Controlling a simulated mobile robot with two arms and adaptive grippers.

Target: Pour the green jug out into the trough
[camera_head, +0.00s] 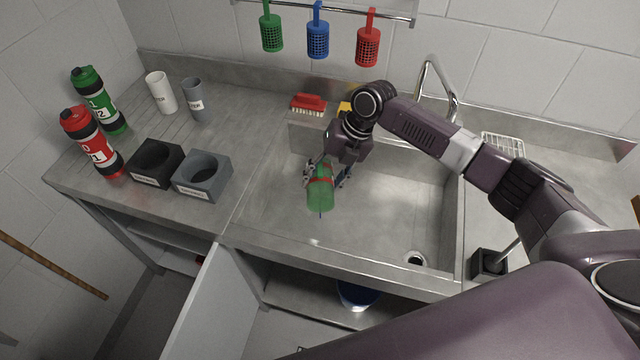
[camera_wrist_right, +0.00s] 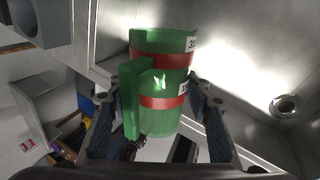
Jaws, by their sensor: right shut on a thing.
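The green jug (camera_head: 320,192) with red bands is held over the trough, the steel sink basin (camera_head: 390,215), near its left part. In the head view it looks tipped, with its end towards the front of the basin. A small blue streak shows just below that end; I cannot tell if it is liquid. My right gripper (camera_head: 328,178) is shut on the jug. In the right wrist view the jug (camera_wrist_right: 165,85) sits between the two fingers, its green handle towards the camera. The jug's inside is hidden. My left gripper is not in view.
Green (camera_head: 98,100) and red (camera_head: 90,140) bottles, two cups and black (camera_head: 155,163) and grey (camera_head: 202,176) holders stand on the left counter. A red brush (camera_head: 309,104) lies behind the basin. A tap (camera_head: 440,85) rises at the back. Coloured baskets hang from a rail.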

